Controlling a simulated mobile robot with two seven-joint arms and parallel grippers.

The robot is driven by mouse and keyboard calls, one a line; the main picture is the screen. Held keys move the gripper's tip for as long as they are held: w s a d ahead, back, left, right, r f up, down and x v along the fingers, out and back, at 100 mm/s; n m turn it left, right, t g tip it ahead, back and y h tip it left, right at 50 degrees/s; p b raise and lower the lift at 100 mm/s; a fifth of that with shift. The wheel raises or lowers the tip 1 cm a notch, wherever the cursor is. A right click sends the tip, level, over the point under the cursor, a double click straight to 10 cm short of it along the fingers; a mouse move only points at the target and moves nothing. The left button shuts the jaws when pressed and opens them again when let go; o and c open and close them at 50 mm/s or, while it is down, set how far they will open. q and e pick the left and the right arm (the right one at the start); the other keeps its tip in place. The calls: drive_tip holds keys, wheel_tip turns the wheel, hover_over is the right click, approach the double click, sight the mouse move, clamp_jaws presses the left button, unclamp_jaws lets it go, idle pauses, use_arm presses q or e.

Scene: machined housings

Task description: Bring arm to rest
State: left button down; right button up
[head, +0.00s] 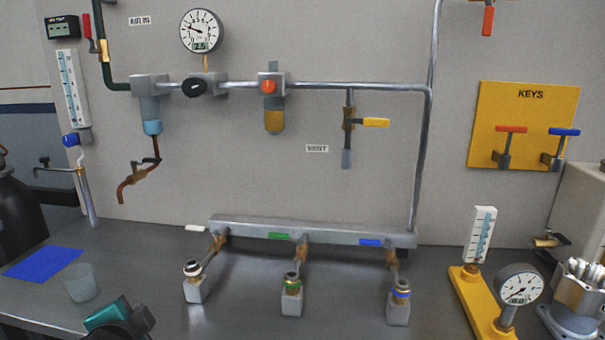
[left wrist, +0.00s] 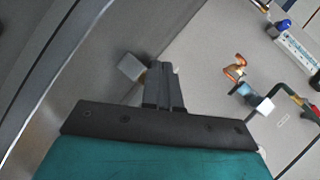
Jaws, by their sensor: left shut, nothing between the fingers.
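My left gripper (left wrist: 164,68) shows in the left wrist view with its two dark fingers together and nothing between them. In the head view, a teal and black part of my left arm (head: 115,318) is low at the left, at the front edge of the bench; the fingers cannot be made out there. My right gripper is in neither view.
The grey bench (head: 240,310) carries a manifold (head: 330,235) with several capped outlets, a clear cup (head: 80,283), a blue mat (head: 42,263) and a yellow gauge stand (head: 480,305). A yellow key board (head: 522,125) and pipework (head: 350,87) are on the wall. Bench front centre is clear.

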use_arm(q)
drive_tip(key=s+d+f+n+g+h, duration=0.1)
drive_tip(key=s+d+f+n+g, duration=0.25)
drive_tip(key=s, duration=0.55)
drive_tip(key=s+d+f+n+g+h, duration=0.2)
drive_tip(key=s+f, duration=0.3)
drive_tip(key=s, duration=0.4)
drive_tip(key=s+d+f+n+g+h, duration=0.1)
drive_tip(key=s+d+f+n+g, duration=0.25)
drive_tip(key=s, duration=0.45)
drive_tip(key=w+d+f+m+t+h, duration=0.1)
drive_tip(key=w+d+f+t+h, duration=0.1)
drive_tip(key=w+f+t, duration=0.5)
wheel_tip(320, 180, down, 2)
drive_tip(key=shift+w+f+m+t, duration=0.15)
drive_tip(key=shift+w+m+t, duration=0.15)
drive_tip(key=shift+w+m, duration=0.15)
